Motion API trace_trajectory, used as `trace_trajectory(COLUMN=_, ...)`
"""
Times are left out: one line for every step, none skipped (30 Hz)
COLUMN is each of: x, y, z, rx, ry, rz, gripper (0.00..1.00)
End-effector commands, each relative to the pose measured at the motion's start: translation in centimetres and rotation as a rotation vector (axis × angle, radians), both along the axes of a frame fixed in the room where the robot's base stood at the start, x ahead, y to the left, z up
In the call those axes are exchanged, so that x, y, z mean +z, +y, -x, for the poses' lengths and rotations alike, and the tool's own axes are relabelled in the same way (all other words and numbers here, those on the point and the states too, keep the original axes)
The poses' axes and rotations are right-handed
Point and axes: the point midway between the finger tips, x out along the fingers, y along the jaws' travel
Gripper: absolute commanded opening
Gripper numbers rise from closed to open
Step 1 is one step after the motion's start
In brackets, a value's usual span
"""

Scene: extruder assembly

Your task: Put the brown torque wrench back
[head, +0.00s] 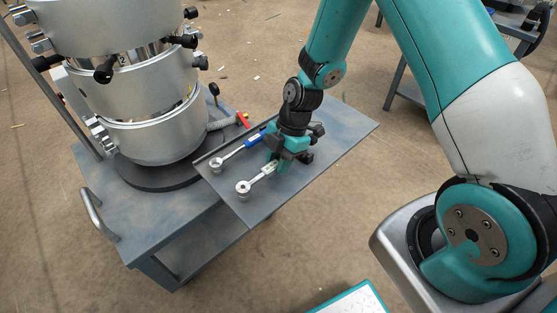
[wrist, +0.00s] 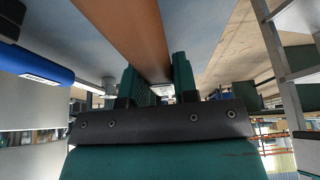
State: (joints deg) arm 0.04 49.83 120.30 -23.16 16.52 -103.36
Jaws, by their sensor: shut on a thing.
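The brown torque wrench shows in the head view as a silver ring head and shaft (head: 258,180) at the side tray; its handle is hidden there behind my gripper. In the wrist view its brown handle (wrist: 135,38) runs between my fingers from the top. My gripper (head: 273,166) is shut on this wrench, and its fingers also show in the wrist view (wrist: 158,85). The wrench lies low over the grey side tray (head: 335,125), roughly parallel to a blue-handled wrench (head: 232,153). I cannot tell whether it touches the tray.
The blue-handled wrench lies just left of my gripper; its blue handle shows in the wrist view (wrist: 35,66). A large silver cylinder (head: 150,105) stands on the cart (head: 145,225) at left. A red-handled tool (head: 243,120) lies behind. The tray's right part is clear.

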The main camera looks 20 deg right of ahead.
Motion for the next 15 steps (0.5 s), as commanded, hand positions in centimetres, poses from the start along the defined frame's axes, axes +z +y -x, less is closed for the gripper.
trace_trajectory(x=-0.2, y=0.0, z=0.0, rx=0.0, ry=-0.001, rz=0.0, gripper=0.0)
trace_trajectory(x=-0.3, y=0.0, z=0.0, rx=0.0, ry=-0.001, rz=0.0, gripper=0.0)
trace_trajectory(x=-0.4, y=0.0, z=0.0, rx=0.0, ry=-0.001, rz=0.0, gripper=0.0)
trace_trajectory(x=-0.5, y=0.0, z=0.0, rx=0.0, ry=-0.001, rz=0.0, gripper=0.0)
trace_trajectory(x=-0.6, y=0.0, z=0.0, rx=0.0, ry=-0.001, rz=0.0, gripper=0.0)
trace_trajectory(x=-0.7, y=0.0, z=0.0, rx=0.0, ry=-0.001, rz=0.0, gripper=0.0)
trace_trajectory(x=-0.7, y=0.0, z=0.0, rx=0.0, ry=-0.001, rz=0.0, gripper=0.0)
trace_trajectory(x=-0.8, y=0.0, z=0.0, rx=0.0, ry=-0.001, rz=0.0, gripper=0.0)
trace_trajectory(x=-0.9, y=0.0, z=0.0, rx=0.0, ry=-0.001, rz=0.0, gripper=0.0)
trace_trajectory(x=-1.0, y=0.0, z=0.0, rx=0.0, ry=-0.001, rz=0.0, gripper=0.0)
trace_trajectory(x=-1.1, y=0.0, z=0.0, rx=0.0, ry=-0.001, rz=0.0, gripper=0.0)
trace_trajectory(x=-1.2, y=0.0, z=0.0, rx=0.0, ry=-0.001, rz=0.0, gripper=0.0)
trace_trajectory(x=-1.2, y=0.0, z=0.0, rx=0.0, ry=-0.001, rz=0.0, gripper=0.0)
trace_trajectory(x=-1.3, y=0.0, z=0.0, rx=0.0, ry=-0.001, rz=0.0, gripper=0.0)
trace_trajectory(x=-1.4, y=0.0, z=0.0, rx=0.0, ry=-0.001, rz=0.0, gripper=0.0)
